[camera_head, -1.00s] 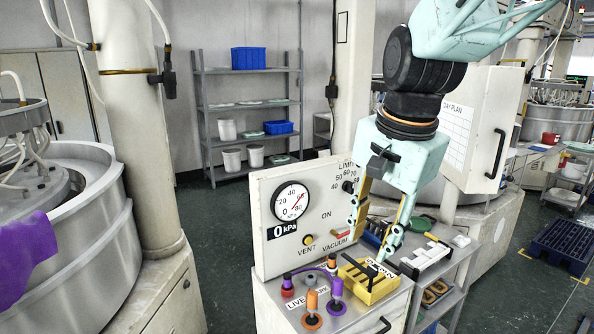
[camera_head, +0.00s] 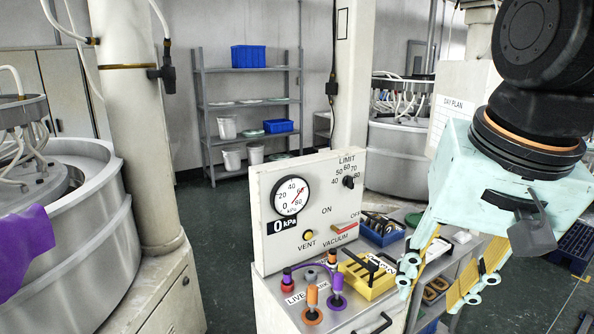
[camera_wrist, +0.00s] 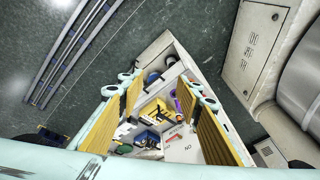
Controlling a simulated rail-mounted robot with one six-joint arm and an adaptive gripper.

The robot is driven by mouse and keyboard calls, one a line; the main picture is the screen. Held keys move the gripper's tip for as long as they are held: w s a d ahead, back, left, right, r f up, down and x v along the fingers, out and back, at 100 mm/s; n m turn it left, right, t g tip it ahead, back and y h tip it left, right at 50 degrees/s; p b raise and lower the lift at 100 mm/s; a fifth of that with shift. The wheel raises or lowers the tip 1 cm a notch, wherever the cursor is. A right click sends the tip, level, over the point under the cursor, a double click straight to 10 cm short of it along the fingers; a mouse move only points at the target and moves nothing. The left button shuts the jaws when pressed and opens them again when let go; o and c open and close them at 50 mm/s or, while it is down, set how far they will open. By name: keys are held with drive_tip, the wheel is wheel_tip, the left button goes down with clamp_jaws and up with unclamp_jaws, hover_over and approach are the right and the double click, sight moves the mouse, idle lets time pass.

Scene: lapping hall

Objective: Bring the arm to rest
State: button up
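My gripper (camera_head: 432,292) hangs at the right of the head view, pointing down, with its yellow-padded fingers apart and nothing between them. It also shows in the wrist view (camera_wrist: 163,88), with the two pads well apart and the bench below between them. In the head view it is in front of and to the right of the vacuum panel (camera_head: 330,215). Its fingers hide part of the shelf behind them.
A yellow holder (camera_head: 366,287), orange and purple fittings (camera_head: 312,303) and a blue bin (camera_head: 383,234) stand by the panel. A lapping machine (camera_head: 85,225) with purple cloth (camera_head: 22,250) is at left. Shelving (camera_head: 250,105) stands behind. Floor between is clear.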

drive_tip(key=s+d+f+n, duration=0.1)
drive_tip(key=s+n, duration=0.1)
drive_tip(key=s, duration=0.3)
drive_tip(key=s+d+f+n+b, duration=0.1)
drive_tip(key=s+f, duration=0.1)
drive_tip(key=s, duration=0.3)
drive_tip(key=shift+n+t, duration=0.3)
drive_tip(key=shift+n, duration=0.1)
drive_tip(key=shift+w, duration=0.1)
idle(0.7)
